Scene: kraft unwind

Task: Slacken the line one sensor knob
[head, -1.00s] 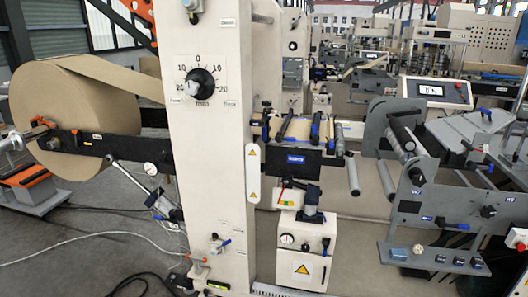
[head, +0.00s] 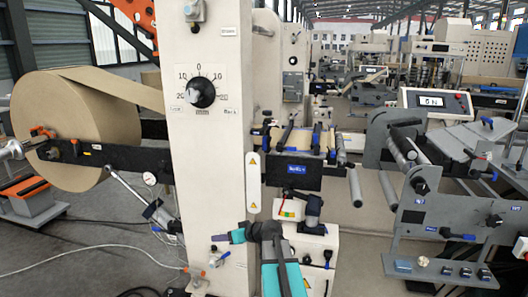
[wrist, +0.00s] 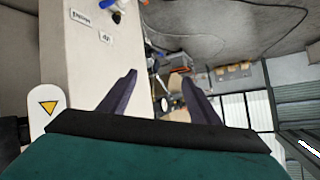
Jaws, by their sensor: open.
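No readable label marks the line one sensor knob, so I cannot tell which knob it is. A large black knob (head: 201,94) sits on a white dial plate (head: 183,74) high on the pale column (head: 200,160). A small blue-handled fitting (head: 217,260) is low on the same column. The wrist view shows a blue and black fitting (wrist: 112,10) beside small labels at its top edge. My gripper (head: 227,238), with purple fingers, is in front of the lower column, just above the small fitting. Its fingers (wrist: 160,92) are spread apart with nothing held between them.
A large kraft roll (head: 75,120) hangs on a black arm (head: 115,157) at left. A white machine box (head: 318,260) is behind my arm, with a gauge panel (head: 288,208) above. A grey stand with rollers (head: 455,210) is at right. Cables cross the floor at lower left.

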